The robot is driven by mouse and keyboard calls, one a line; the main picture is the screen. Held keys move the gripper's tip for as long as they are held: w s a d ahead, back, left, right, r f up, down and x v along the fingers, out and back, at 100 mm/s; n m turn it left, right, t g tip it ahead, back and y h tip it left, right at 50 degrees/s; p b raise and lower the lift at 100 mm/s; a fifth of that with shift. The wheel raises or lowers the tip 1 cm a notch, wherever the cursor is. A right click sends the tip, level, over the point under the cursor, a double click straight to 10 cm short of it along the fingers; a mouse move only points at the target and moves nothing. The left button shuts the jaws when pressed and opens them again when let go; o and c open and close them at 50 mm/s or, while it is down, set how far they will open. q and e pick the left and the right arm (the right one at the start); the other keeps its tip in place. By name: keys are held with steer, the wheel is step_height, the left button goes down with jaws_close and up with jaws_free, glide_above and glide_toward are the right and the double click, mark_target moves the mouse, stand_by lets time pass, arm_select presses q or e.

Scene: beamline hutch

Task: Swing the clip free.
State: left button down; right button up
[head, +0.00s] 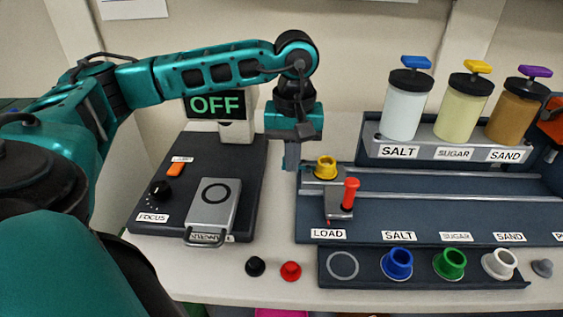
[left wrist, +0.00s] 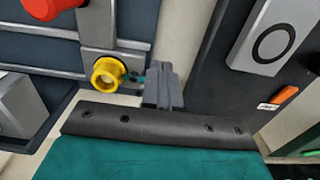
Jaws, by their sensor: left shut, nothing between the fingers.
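My left gripper (head: 291,165) points down at the left end of the railed dark bench unit, just left of a yellow knob-like cup (head: 326,168). Its fingers are shut and empty. In the left wrist view the fingertips (left wrist: 163,80) are close to the yellow cup (left wrist: 107,73), with a small gap between them. The cup sits on a grey metal carriage (head: 337,203) with a red-topped post (head: 350,192). No part is labelled as a clip, and I cannot tell which one it is. My right gripper is not in view.
A dark panel (head: 247,170) on the left carries a black dial, an orange switch and a grey hinged box (head: 212,205). An OFF display (head: 215,105) stands behind. Jars (head: 403,112) stand at the back right. Black and red caps (head: 290,271) lie on the bench.

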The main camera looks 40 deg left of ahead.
arm_select(q)
steer(key=shift+d, duration=0.25)
steer(key=shift+w+d, duration=0.15)
steer(key=shift+d, duration=0.45)
stand_by(0.3)
steer(key=shift+w+d, duration=0.35)
steer(key=shift+d, duration=0.25)
step_height(320, 180, up, 7)
steer(key=a+p, duration=0.1)
steer(key=p, duration=0.3)
steer(key=shift+s, duration=0.45)
steer(key=shift+d, duration=0.1)
stand_by(0.5)
